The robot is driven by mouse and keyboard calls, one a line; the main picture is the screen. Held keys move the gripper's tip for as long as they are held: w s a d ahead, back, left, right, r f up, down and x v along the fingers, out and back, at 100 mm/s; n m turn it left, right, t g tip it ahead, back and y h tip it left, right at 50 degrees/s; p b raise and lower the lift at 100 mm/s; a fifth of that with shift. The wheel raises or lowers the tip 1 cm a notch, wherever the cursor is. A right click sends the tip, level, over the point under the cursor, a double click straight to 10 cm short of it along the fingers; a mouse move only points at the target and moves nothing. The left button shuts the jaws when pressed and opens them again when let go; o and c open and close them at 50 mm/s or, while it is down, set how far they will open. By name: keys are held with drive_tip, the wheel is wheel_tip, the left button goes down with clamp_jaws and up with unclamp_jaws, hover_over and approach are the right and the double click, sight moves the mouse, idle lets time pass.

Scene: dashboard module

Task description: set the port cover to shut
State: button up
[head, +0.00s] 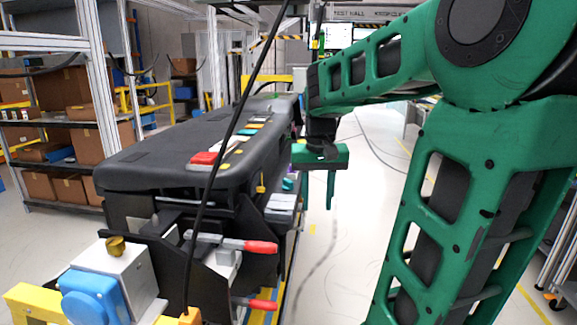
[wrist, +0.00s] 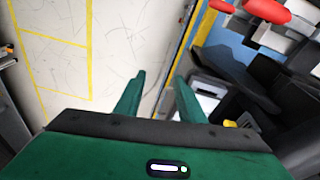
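A blue round-faced cover (head: 90,298) sits on the front of a light grey box (head: 128,270) at the lower left of the head view. It looks like the port cover, but I cannot tell whether it is shut. It does not show clearly in the wrist view. My gripper (head: 331,202) hangs fingers-down beside the right side of the black dashboard (head: 195,150), well behind and right of the blue cover.
Red-handled clamps (head: 262,247) stick out at the dashboard's near end. A black cable (head: 232,130) hangs across the dashboard. A brass knob (head: 116,246) tops the grey box. The floor (head: 335,265) right of the dashboard stand is clear.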

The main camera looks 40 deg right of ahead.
drive_tip(key=w+d+r+m+t+h, duration=0.1)
drive_tip(key=w+d+r, duration=0.25)
drive_tip(key=w, duration=0.45)
drive_tip(key=w+d+r, duration=0.2)
drive_tip(key=w+d, duration=0.2)
drive_tip(key=w, duration=0.4)
drive_tip(key=w+d+r+m+t+h, duration=0.1)
drive_tip(key=w+d+r, duration=0.25)
drive_tip(key=w, duration=0.45)
drive_tip(key=x, duration=1.1)
drive_tip(key=shift+s+f, duration=0.15)
drive_tip(key=shift+s, duration=0.1)
drive_tip(key=shift+c, duration=0.6)
